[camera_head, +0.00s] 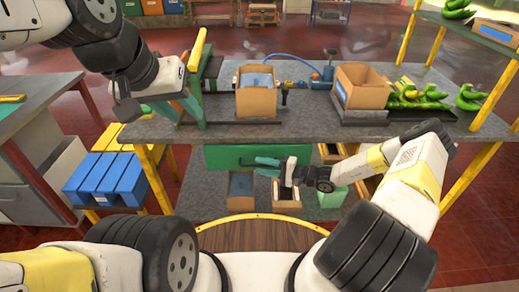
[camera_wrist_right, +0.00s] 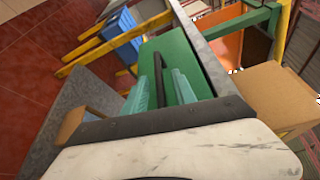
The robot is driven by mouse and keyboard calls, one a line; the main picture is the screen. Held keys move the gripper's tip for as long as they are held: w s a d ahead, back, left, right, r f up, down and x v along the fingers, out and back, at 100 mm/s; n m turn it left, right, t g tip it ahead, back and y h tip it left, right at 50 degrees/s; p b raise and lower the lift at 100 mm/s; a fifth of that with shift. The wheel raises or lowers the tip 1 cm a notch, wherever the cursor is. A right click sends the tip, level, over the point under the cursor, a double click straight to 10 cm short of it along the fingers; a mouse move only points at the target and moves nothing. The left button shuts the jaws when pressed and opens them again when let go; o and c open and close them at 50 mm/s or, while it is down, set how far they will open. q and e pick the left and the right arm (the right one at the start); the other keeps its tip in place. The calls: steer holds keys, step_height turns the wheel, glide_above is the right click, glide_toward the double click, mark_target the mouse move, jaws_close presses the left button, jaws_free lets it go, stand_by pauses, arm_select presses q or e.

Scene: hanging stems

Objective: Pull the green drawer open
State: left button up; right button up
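The green drawer (camera_head: 228,155) is under the front edge of the grey workbench. Its front looks close to flush with the bench. In the right wrist view the green drawer front (camera_wrist_right: 195,55) carries a dark bar handle (camera_wrist_right: 158,78). My right gripper (camera_head: 268,167) is at the drawer front. In the right wrist view its teal fingers (camera_wrist_right: 162,92) stand on either side of the handle, with gaps showing, so it is open around it. My left gripper (camera_head: 178,108) is above the bench's left front corner, with its teal fingers apart and nothing seen between them.
The workbench (camera_head: 300,130) holds cardboard boxes (camera_head: 256,103), a blue-hosed fitting and green bananas (camera_head: 420,97). Open boxes (camera_head: 241,185) stand on the lower shelf below the drawer. Blue and yellow pallets (camera_head: 107,177) are at the left.

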steer(key=shift+w+a, duration=0.2)
steer(key=shift+a, duration=0.35)
steer(key=shift+c, duration=0.2)
jaws_close()
stand_by(0.9)
